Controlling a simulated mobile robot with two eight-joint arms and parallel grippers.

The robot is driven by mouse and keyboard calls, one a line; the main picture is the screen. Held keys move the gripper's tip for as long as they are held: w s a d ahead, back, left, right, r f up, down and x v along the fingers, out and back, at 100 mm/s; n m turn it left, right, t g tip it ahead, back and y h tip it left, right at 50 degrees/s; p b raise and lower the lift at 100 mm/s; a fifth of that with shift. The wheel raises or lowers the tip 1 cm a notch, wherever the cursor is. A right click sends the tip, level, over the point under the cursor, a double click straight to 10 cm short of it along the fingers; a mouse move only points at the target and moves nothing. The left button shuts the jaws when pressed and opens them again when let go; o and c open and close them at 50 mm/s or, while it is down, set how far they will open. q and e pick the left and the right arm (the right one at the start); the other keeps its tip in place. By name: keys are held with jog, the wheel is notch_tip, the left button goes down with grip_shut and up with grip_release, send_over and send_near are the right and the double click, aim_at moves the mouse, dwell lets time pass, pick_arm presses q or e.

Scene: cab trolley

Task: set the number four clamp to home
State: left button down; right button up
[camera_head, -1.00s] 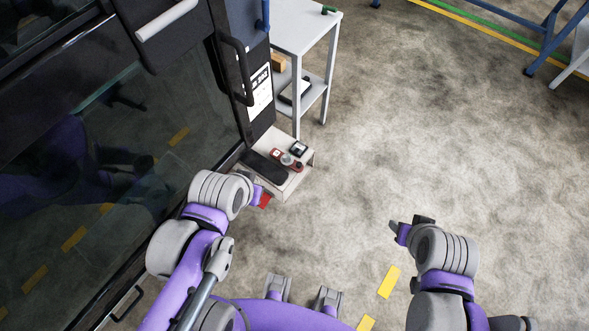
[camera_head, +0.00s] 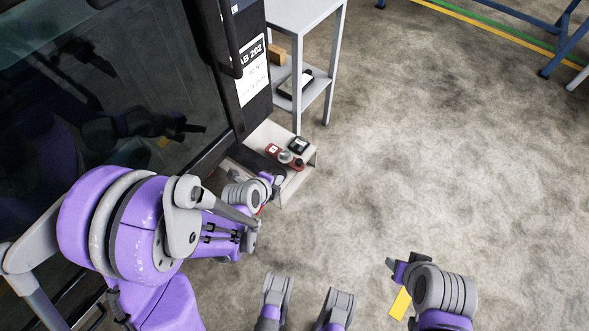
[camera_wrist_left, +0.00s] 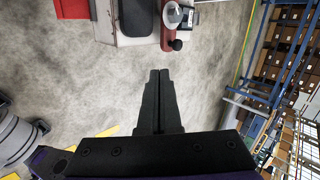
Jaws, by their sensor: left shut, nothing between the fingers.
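A cream operator panel (camera_head: 305,170) stands low beside the dark cabinet. It carries a red unit with a grey round dial (camera_head: 285,156) and a small black device (camera_head: 298,144). In the left wrist view the red unit (camera_wrist_left: 167,36) shows a pale disc and a black knob at its end. I cannot read a number four or pick out a clamp by name. My left gripper (camera_head: 279,182) is at the panel's near edge, shut and empty. In the left wrist view its fingers (camera_wrist_left: 159,72) are together, short of the red unit. My right gripper (camera_head: 391,263) is over open floor; its jaw opening is unclear.
The dark glass-fronted cabinet (camera_head: 100,120) rises close on the left. A white shelf table (camera_head: 300,14) stands behind the panel, with a box (camera_head: 277,55) on its lower shelf. A black pad (camera_wrist_left: 138,16) and a red bin (camera_wrist_left: 72,8) show in the left wrist view. Floor right is clear.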

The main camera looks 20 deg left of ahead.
pick_arm(q)
jog(key=shift+r, duration=0.1)
jog(key=b, duration=0.3)
send_near(294, 167)
notch_tip(294, 167, down, 3)
jog(key=d, duration=0.1)
jog(key=w, duration=0.2)
jog(key=w+d, duration=0.1)
jog(key=shift+w+r, duration=0.1)
jog(key=shift+w, duration=0.3)
